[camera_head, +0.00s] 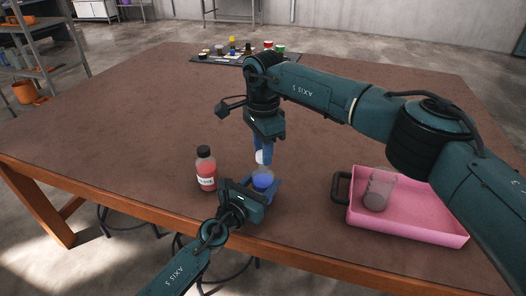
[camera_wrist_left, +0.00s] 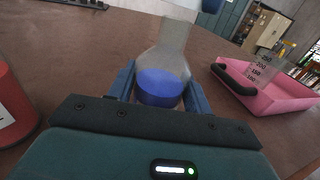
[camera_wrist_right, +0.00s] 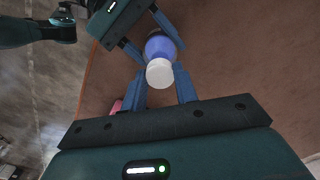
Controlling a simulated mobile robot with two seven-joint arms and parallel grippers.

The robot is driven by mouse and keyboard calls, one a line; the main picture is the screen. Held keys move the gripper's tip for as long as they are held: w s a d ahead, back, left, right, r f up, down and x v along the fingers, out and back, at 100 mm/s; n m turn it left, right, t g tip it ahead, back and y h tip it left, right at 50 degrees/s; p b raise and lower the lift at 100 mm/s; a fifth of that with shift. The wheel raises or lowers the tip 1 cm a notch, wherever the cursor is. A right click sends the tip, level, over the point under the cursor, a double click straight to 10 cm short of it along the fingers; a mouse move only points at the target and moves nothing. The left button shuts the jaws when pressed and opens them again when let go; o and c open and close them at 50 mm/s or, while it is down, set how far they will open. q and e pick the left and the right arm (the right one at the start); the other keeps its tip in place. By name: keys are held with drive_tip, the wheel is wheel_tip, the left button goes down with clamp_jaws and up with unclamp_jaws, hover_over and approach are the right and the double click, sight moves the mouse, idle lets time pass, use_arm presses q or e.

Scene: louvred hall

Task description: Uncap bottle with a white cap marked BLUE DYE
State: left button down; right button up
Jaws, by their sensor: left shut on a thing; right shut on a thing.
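The bottle (camera_head: 263,178) is a clear flask with blue liquid, upright near the table's front edge. My left gripper (camera_head: 262,187) is shut around its body, also in the left wrist view (camera_wrist_left: 160,88). No lettering on it is readable. The white cap (camera_head: 259,157) is between the fingers of my right gripper (camera_head: 264,158), which is shut on it above the bottle. In the right wrist view the cap (camera_wrist_right: 159,72) hides the bottle's mouth. In the left wrist view the clear neck (camera_wrist_left: 178,32) shows no cap on its top.
A red-filled bottle with a black cap (camera_head: 206,170) stands left of my left gripper. A pink tray (camera_head: 418,226) with a black handle holds a clear beaker (camera_head: 379,190) at right. Several small containers stand on a dark mat (camera_head: 200,60) at the back. The table's left middle is clear.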

drive_tip(key=shift+r, duration=2.05)
use_arm(q)
drive_tip(key=c, duration=0.6)
unclamp_jaws()
drive_tip(key=shift+o, duration=0.2)
